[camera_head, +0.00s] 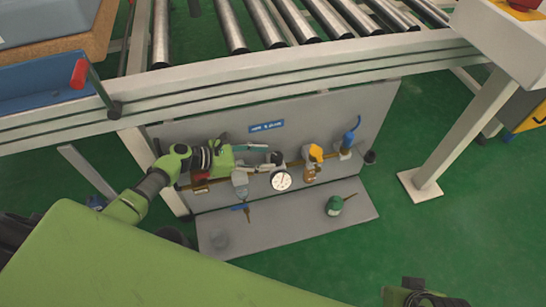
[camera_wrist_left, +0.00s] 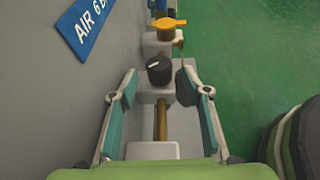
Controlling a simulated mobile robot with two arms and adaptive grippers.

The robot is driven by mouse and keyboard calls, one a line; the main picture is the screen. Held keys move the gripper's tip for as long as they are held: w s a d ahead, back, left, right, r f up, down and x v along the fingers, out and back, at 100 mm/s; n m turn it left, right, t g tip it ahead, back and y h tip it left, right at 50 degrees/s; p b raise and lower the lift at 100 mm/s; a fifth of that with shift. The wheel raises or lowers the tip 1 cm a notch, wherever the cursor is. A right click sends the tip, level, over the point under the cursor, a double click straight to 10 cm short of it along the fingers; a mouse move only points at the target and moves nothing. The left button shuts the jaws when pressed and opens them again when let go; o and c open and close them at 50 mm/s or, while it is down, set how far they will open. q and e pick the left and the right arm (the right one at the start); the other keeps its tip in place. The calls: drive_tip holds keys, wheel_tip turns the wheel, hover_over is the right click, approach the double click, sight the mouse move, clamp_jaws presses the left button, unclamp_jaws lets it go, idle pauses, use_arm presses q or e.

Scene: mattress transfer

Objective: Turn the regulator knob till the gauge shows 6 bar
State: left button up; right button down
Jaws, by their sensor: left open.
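The regulator knob (camera_wrist_left: 159,72) is black with a white mark on top. In the left wrist view it lies between the tips of my left gripper (camera_wrist_left: 158,88), with a gap on the left; on the right the fingertip lies close to the gauge's dark rim. In the head view my left gripper (camera_head: 262,156) is open and points right along the pipe at the knob (camera_head: 277,158). The white round gauge (camera_head: 281,181) sits just below the knob; its reading is too small to tell. My right gripper (camera_head: 415,290) is partly cut off at the bottom edge.
A grey panel (camera_head: 210,129) with a blue sign (camera_head: 266,126) stands behind the pipe. A yellow valve handle (camera_head: 315,153) and a blue fitting (camera_head: 349,138) are farther right. A green-topped object (camera_head: 334,205) lies on the grey shelf (camera_head: 285,225). A roller conveyor (camera_head: 235,80) runs above.

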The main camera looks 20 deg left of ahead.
use_arm(q)
drive_tip(key=shift+v, duration=1.45)
drive_tip(key=shift+d+f, duration=0.1)
drive_tip(key=shift+d, duration=0.05)
